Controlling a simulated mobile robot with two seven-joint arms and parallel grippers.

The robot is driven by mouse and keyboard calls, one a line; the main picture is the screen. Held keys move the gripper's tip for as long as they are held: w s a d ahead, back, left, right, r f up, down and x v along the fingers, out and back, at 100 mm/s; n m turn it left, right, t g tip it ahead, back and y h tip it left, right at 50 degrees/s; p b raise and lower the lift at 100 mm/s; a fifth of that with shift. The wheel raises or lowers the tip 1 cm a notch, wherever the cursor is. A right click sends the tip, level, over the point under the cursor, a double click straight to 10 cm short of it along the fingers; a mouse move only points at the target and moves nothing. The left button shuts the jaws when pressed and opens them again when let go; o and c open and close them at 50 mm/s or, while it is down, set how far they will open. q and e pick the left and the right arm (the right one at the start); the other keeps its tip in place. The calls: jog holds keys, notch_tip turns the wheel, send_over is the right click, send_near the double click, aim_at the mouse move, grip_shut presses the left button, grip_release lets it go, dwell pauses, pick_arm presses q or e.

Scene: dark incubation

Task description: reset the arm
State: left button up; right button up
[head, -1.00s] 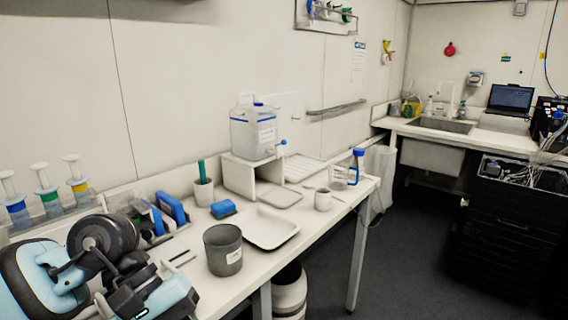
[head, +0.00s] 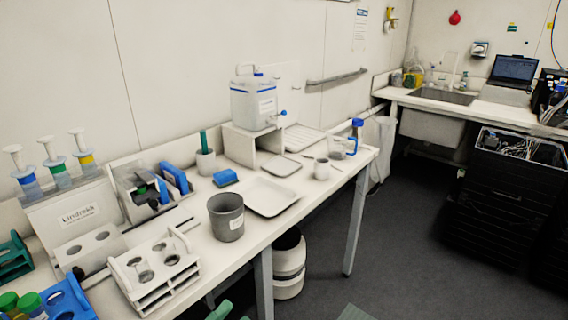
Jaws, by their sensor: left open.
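My left gripper (head: 285,314) shows only at the bottom edge of the head view. What I take to be its greenish fingertips stand wide apart there, with nothing between them. The rest of the gripper and its arm are cut off by the frame. The fingertips appear in front of the floor, below the table's front edge and clear of the things on it. My right gripper is not in view.
The white table (head: 262,236) carries a grey cup (head: 226,217), a white tray (head: 268,199), a white rack (head: 155,268), a blue rack (head: 68,300) and a water container (head: 254,102). A bin (head: 289,268) stands below. Open floor lies right.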

pick_arm(q)
jog(key=s+a+f+n+g+y, duration=0.1)
jog(key=s+a+f+n+y, duration=0.2)
jog(key=f+n+y, duration=0.3)
jog(key=s+a+f+n+y, duration=0.3)
jog(key=f+n, duration=0.3)
jog(key=f, duration=0.3)
jog(key=s+a+f+n+g+y, duration=0.1)
jog(key=s+a+f+n+g, duration=0.1)
jog(key=s+f, duration=0.4)
jog(key=s+a+f+n+g+y, duration=0.2)
jog(key=s+f+n+g, duration=0.3)
jog(key=s, duration=0.5)
notch_tip(320, 180, down, 2)
jog(key=shift+a+f+n+y+p, duration=0.1)
jog(key=shift+a+n+y+p, duration=0.25)
jog(key=shift+n, duration=0.65)
